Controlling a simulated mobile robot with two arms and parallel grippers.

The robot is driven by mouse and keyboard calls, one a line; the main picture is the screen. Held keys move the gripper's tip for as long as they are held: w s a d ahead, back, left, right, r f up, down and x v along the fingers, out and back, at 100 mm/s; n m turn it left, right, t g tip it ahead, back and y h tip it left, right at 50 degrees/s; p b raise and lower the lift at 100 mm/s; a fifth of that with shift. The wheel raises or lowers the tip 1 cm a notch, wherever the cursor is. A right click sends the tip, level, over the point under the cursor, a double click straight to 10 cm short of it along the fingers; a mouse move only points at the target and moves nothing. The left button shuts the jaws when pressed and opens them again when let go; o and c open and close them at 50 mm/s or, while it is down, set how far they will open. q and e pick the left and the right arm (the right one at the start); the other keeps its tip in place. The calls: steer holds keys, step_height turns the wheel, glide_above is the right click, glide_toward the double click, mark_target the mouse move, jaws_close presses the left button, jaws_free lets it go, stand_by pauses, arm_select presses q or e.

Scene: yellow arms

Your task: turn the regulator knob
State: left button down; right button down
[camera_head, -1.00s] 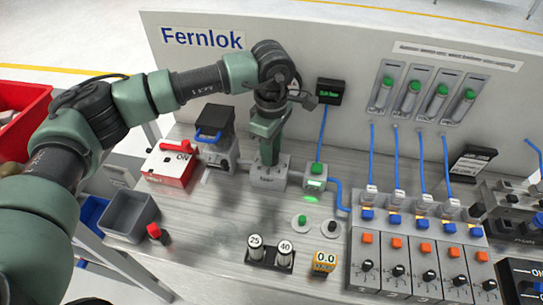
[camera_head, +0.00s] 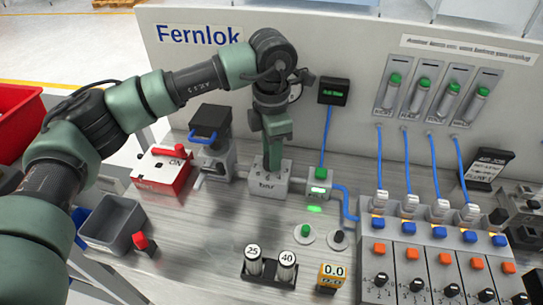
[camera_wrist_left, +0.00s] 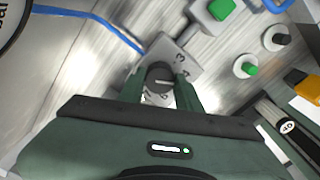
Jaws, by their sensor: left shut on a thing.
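The regulator is a grey block (camera_head: 268,187) standing on the bench, with a dark round knob (camera_wrist_left: 158,74) on top. The wrist view shows the knob between my two green fingers, with number marks on the grey face around it. My left gripper (camera_head: 275,165) points down over the block and is shut on the knob; it also shows in the wrist view (camera_wrist_left: 165,88). In the head view the gripper hides the knob. My right gripper is in neither view.
A red and white switch box (camera_head: 160,170) and a grey valve unit (camera_head: 212,150) stand left of the regulator. A green-button unit (camera_head: 319,185) is close on its right. Weights (camera_head: 270,262) and a yellow display reading 0.0 (camera_head: 331,277) stand in front.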

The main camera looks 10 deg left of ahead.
arm_select(q)
steer(key=shift+r+n, duration=0.1)
steer(key=shift+n, duration=0.3)
steer(key=c, duration=1)
jaws_free()
steer(key=shift+o, duration=0.2)
step_height(320, 180, up, 8)
steer(key=shift+f+b, duration=0.1)
steer(key=shift+b, duration=0.5)
